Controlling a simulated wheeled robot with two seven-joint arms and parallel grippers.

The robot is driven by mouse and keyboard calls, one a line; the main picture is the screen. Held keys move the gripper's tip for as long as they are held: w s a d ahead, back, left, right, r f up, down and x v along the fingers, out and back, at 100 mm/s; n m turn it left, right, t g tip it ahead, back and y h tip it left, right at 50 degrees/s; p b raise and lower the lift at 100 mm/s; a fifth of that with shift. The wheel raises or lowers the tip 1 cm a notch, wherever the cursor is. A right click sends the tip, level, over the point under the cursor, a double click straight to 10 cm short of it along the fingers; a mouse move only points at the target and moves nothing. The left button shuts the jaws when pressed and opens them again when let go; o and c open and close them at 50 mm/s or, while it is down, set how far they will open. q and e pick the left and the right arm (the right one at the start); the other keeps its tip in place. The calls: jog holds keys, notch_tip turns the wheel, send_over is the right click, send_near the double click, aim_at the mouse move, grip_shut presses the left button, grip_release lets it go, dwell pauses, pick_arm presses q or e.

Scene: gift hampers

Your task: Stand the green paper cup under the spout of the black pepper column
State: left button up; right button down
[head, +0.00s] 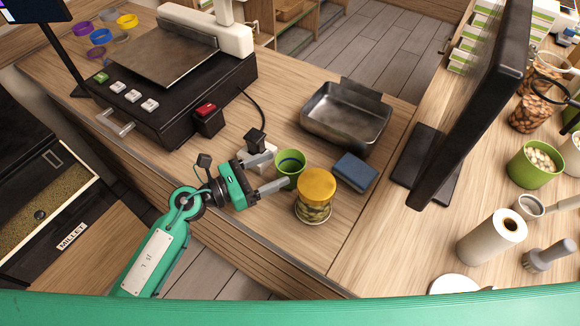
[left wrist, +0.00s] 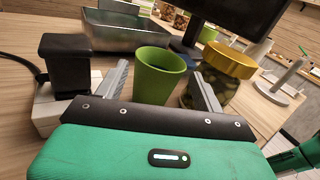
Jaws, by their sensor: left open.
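The green paper cup (head: 290,168) stands upright on the wooden counter. My left gripper (head: 274,171) is open, with its fingers either side of the cup or just short of it. In the left wrist view the cup (left wrist: 160,75) stands between the two open fingers, with a gap to each; its base is hidden behind the gripper body. A black pepper column cannot be made out in either view. A column labelled MILLET (head: 72,237) shows at the left edge. My right gripper is not in view.
A jar with a yellow lid (head: 317,186) stands close right of the cup, near the right finger. A white block with a black plug (head: 257,147), a metal tray (head: 347,115) and a blue sponge (head: 356,171) are nearby. A scale (head: 165,85) stands behind left.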

aim_at(305, 157)
pick_arm(q)
jog(key=shift+w+d, duration=0.25)
jog(key=shift+d, duration=0.3)
jog(key=shift+w+d+p, duration=0.1)
jog(key=shift+d+p, duration=0.1)
jog(key=shift+p, duration=0.15)
jog(key=p+x, duration=0.2)
jog(key=x, duration=0.2)
jog(key=shift+w+d, duration=0.1)
jog(key=shift+d, duration=0.2)
jog(key=shift+f, duration=0.15)
jog(key=c, duration=0.6)
jog(key=shift+c, duration=0.3)
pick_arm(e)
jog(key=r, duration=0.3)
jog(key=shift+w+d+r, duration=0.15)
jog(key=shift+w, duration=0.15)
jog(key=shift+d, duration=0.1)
